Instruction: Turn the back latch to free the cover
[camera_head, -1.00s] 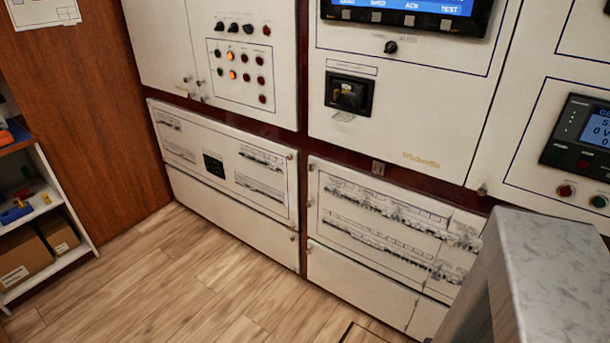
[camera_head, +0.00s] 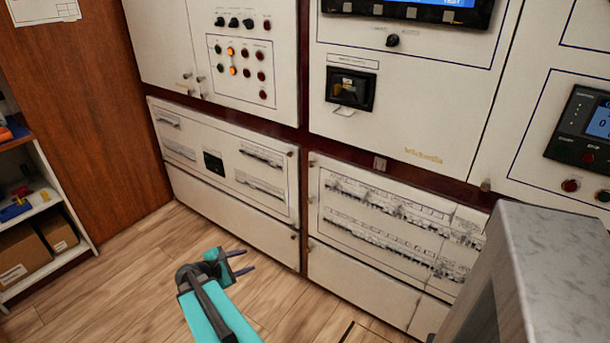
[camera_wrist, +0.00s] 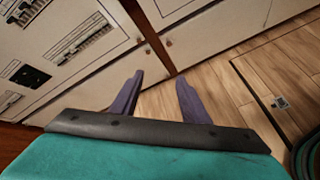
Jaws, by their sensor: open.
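My gripper (camera_head: 241,262) is open and empty, above the wood floor in front of the lower cabinet panels. In the wrist view its two dark fingers (camera_wrist: 160,95) stand apart with nothing between them. The lower left breaker panel (camera_head: 228,208) has breaker rows and a dark square unit. The lower right breaker panel (camera_head: 372,268) has two long breaker rows. Small round knobs (camera_head: 309,200) sit along the panel edges, apart from my gripper. Which of them is the back latch, and which panel is the cover, I cannot tell.
A grey marbled block (camera_head: 555,250) stands at the right front. A shelf (camera_head: 75,207) with boxes (camera_head: 22,255) and small tools is at the left by a wood wall (camera_head: 85,110). The floor (camera_head: 140,285) between is clear.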

